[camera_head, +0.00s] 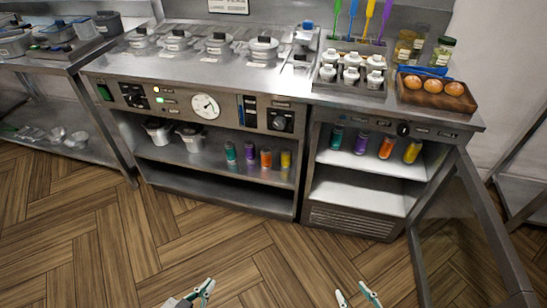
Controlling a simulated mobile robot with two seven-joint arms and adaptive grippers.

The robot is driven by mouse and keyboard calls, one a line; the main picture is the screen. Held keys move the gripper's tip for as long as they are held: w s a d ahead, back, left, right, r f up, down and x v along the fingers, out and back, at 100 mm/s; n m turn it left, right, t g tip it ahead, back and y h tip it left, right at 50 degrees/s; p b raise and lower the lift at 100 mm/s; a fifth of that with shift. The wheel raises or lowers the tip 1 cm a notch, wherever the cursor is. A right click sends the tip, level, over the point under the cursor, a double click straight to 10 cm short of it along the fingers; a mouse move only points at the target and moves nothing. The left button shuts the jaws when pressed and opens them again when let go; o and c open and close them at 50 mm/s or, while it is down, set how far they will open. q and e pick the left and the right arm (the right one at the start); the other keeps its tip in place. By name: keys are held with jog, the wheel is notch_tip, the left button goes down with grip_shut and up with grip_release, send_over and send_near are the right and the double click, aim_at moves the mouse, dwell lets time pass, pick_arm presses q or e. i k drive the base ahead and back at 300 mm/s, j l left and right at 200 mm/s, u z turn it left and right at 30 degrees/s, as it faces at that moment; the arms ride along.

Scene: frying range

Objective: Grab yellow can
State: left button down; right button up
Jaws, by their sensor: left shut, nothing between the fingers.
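Two yellow cans are in view. One yellow can (285,160) stands upright on the open shelf under the range, at the right end of a row with teal, purple and orange cans. Another yellow can (412,151) stands in the open cabinet on the right, at the right end of a similar row. My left gripper (208,288) is shut and empty, low in the picture over the floor. My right gripper (354,292) is open and empty at the bottom edge. Both grippers are well apart from the cans.
The cabinet's glass door (455,225) stands open on the right. The counter above holds lidded pots, white bottles and a wooden tray (437,94) with orange round items. Two lidded containers (190,137) stand on the left of the range shelf. The wooden floor (150,225) in front is clear.

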aim_at(286, 152)
jog(key=i+l+u, duration=0.1)
jog(key=i, duration=0.35)
jog(key=i+l+u, duration=0.1)
jog(key=i, duration=0.35)
jog(key=i+l, duration=0.4)
jog(key=i, duration=0.15)
